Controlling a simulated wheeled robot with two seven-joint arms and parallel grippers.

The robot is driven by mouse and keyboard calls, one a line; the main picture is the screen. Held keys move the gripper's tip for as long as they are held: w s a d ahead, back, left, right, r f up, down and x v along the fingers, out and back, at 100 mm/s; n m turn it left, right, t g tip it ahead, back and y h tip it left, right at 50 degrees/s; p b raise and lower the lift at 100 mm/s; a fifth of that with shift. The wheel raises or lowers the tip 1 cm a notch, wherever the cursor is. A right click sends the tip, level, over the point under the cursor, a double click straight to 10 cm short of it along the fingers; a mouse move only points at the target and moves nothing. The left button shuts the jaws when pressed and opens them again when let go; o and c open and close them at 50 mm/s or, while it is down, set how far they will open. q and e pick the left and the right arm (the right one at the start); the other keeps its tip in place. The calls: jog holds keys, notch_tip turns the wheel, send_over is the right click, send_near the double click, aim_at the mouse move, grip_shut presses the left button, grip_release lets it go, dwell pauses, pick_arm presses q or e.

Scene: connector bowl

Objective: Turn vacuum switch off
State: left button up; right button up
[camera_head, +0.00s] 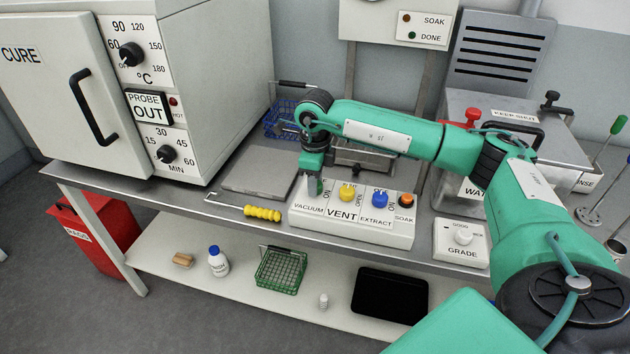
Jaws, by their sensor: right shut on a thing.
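The white control box (355,228) stands on the grey bench and carries the labels VACUUM, VENT, EXTRACT and SOAK. My right gripper (314,190) points down over the VACUUM position at the box's left end and is shut on the vacuum switch. The gripper hides most of that switch, so I cannot tell its setting. To its right are the yellow vent knob (347,192), the blue extract knob (380,198) and the orange soak button (406,201). My left gripper is not in view.
The CURE oven (222,80) stands at the left. A yellow-handled hook tool (262,213) lies left of the box. The GRADE box (461,240) and a lidded water tank (450,110) stand at the right. A blue wire basket (278,118) is behind my gripper.

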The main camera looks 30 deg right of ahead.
jog(key=shift+r, duration=0.1)
jog(key=o, duration=1)
jog(key=shift+c, duration=0.2)
jog(key=shift+r, duration=0.1)
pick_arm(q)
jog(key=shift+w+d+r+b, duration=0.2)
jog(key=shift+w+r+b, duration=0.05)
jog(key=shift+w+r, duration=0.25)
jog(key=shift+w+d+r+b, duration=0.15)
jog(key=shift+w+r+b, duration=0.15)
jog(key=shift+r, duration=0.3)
pick_arm(e)
notch_tip(320, 180, up, 14)
jog(key=shift+f, duration=0.2)
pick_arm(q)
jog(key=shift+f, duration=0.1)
